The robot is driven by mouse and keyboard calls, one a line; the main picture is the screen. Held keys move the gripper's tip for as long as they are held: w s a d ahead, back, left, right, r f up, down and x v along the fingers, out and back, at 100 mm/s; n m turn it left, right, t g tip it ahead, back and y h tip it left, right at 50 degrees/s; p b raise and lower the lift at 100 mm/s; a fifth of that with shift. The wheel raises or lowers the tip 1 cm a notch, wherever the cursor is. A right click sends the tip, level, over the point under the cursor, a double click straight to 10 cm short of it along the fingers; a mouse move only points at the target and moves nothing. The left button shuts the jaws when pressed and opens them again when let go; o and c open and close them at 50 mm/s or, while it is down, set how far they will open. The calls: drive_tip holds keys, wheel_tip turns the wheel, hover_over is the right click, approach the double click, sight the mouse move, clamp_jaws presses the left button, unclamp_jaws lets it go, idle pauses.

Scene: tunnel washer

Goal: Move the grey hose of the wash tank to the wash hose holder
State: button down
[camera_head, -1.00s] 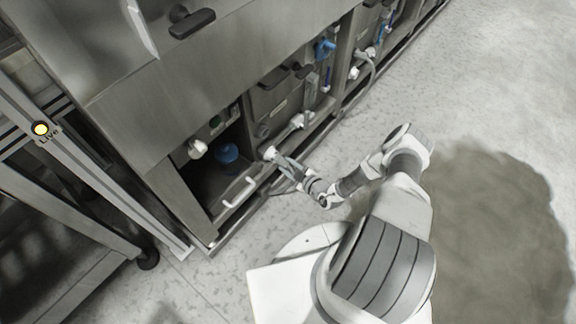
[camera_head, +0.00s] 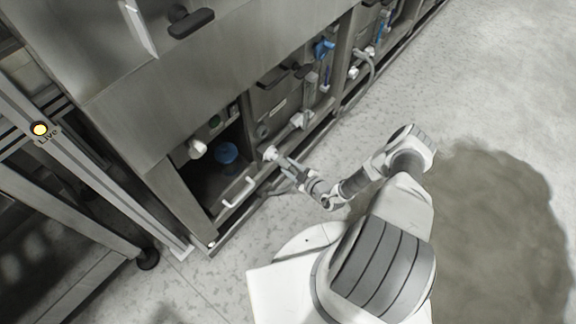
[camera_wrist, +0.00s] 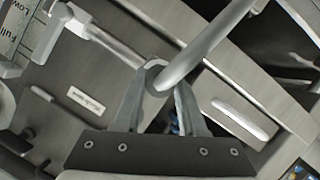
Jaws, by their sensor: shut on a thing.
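My gripper (camera_wrist: 160,95) is shut on a grey hose (camera_wrist: 205,45), which runs up and right from between the fingertips in the wrist view. In the head view my gripper (camera_head: 286,167) is low at the front of the machine, beside the open compartment, with a pale round end (camera_head: 270,153) at its tips. The part of the hose between the fingers is partly hidden. I cannot clearly pick out the wash hose holder.
A white curved handle (camera_head: 240,192) is on the compartment's lower edge, with a blue round object (camera_head: 227,153) inside. A white pipe fitting (camera_head: 299,120) is close above my gripper. Another grey hose (camera_head: 369,72) hangs farther along. The floor (camera_head: 450,80) right of the machine is clear.

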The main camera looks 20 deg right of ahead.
drive_tip(key=shift+s+d, duration=0.55)
drive_tip(key=shift+s, duration=0.15)
drive_tip(key=shift+s+d, duration=0.5)
drive_tip(key=shift+s, duration=0.2)
drive_tip(key=shift+s+d, duration=0.15)
drive_tip(key=shift+s, duration=0.05)
idle(0.3)
